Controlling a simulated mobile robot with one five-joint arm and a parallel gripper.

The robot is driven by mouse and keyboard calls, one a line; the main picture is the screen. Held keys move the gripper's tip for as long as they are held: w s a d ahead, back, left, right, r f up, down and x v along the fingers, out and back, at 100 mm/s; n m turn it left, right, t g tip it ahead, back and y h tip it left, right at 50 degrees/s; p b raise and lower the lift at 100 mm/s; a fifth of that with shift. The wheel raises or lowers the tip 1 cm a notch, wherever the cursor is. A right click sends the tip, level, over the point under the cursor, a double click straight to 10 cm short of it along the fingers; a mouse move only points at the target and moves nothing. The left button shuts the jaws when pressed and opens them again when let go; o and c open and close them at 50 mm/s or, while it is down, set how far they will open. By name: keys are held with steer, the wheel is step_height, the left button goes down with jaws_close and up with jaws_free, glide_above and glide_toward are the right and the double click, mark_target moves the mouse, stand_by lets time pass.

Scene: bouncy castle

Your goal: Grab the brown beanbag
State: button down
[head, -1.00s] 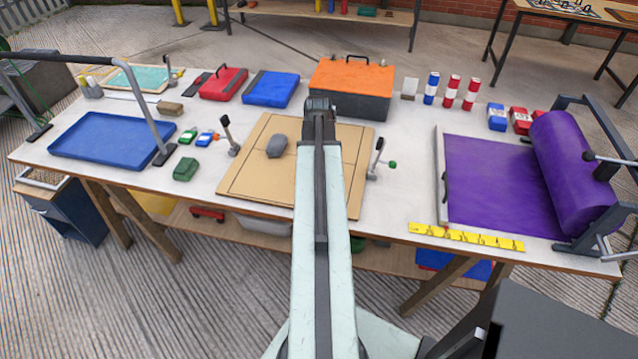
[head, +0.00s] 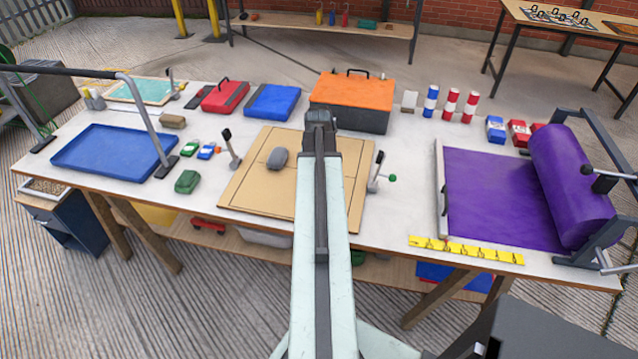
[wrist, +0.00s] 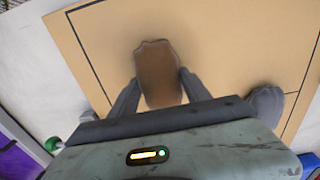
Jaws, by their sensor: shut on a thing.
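The brown beanbag (wrist: 158,68) shows in the wrist view between the two dark fingers of my gripper (wrist: 157,84). The fingers are shut on its sides, and its far end sticks out past the tips. It is over the tan board (wrist: 215,40); I cannot tell whether it touches the board. In the head view my arm hides the beanbag and the fingers. The tan board (head: 245,195) lies under the end of my arm there. A grey beanbag (head: 277,158) lies on the board left of my arm, and shows at the right in the wrist view (wrist: 265,104).
Levers stand at the board's left (head: 231,150) and right (head: 376,172) sides. A toolbox with an orange lid (head: 350,105) stands behind. A blue tray (head: 113,152) and a green beanbag (head: 187,181) are at left. A purple roller (head: 572,185) is at right.

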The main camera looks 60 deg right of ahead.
step_height(320, 180, up, 9)
steer(key=p, duration=0.8)
steer(key=shift+f, duration=0.1)
